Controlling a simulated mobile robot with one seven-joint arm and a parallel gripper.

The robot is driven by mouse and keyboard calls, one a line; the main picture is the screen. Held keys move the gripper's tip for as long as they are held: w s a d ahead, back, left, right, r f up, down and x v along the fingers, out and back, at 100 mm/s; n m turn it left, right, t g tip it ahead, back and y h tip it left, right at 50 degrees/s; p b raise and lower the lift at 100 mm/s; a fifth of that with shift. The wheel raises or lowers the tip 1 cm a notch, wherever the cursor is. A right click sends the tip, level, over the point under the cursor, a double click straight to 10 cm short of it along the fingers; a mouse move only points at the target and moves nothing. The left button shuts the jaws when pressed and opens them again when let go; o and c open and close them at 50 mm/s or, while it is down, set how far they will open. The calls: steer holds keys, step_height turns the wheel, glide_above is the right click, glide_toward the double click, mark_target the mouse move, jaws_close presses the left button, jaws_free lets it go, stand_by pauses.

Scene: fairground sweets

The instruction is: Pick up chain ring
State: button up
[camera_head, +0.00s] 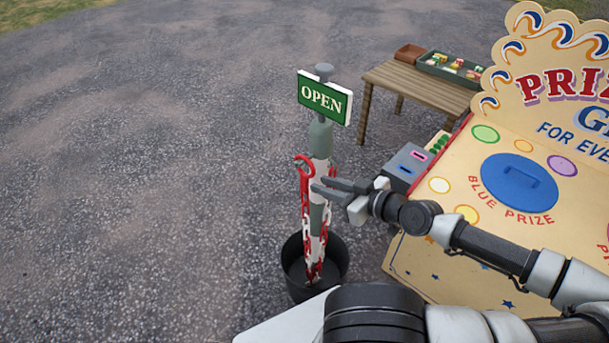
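The chain ring (304,164) is a red loop at the top of a red and white chain (305,210). The chain hangs along a grey and white post that carries a green OPEN sign (325,98). My gripper (317,184) reaches in from the right, its two fingers spread apart with nothing seen between them. The fingertips are in front of the post, just right of and below the ring in the picture. I cannot tell their distance in depth from the ring.
The post stands in a black bucket (336,268) on asphalt. A prize stall board with a blue lid (510,190) and a grey box (405,165) are at the right. A wooden table (410,84) with trays stands behind. The left ground is clear.

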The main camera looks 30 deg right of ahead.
mark_target(301, 177)
steer(key=b+x, duration=0.2)
steer(key=x, duration=1)
steer(key=shift+w+d+f, duration=0.1)
steer(key=shift+d, duration=0.05)
jaws_close()
